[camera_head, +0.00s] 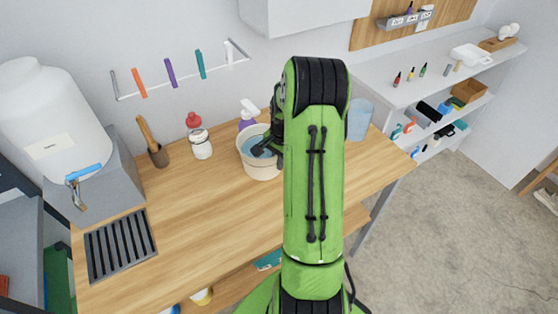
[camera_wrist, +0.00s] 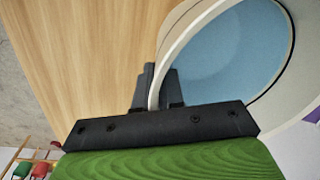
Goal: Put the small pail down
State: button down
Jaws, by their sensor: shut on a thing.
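The small pail (camera_head: 258,168) is cream-coloured with blue inside. It is upright over the back part of the wooden table (camera_head: 205,225), left of my arm. My gripper (camera_head: 268,146) is shut on the pail's near-right rim, partly hidden by my green arm. In the wrist view, the fingers (camera_wrist: 158,88) pinch the rim of the pail (camera_wrist: 180,48), one inside and one outside. I cannot tell whether the pail's base touches the table.
A white jar with a red top (camera_head: 200,142), a spray bottle (camera_head: 248,112) and a brush holder (camera_head: 157,153) stand along the back. A pale blue container (camera_head: 360,120) is right of my arm. A black drain grate (camera_head: 120,246) lies at left. The table's middle is clear.

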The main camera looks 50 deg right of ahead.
jog(key=shift+r, duration=0.15)
jog(key=c, duration=1.6)
grip_release()
jog(key=shift+f, duration=0.2)
jog(key=o, duration=0.3)
jog(key=shift+o, duration=0.2)
jog(key=shift+r, duration=0.1)
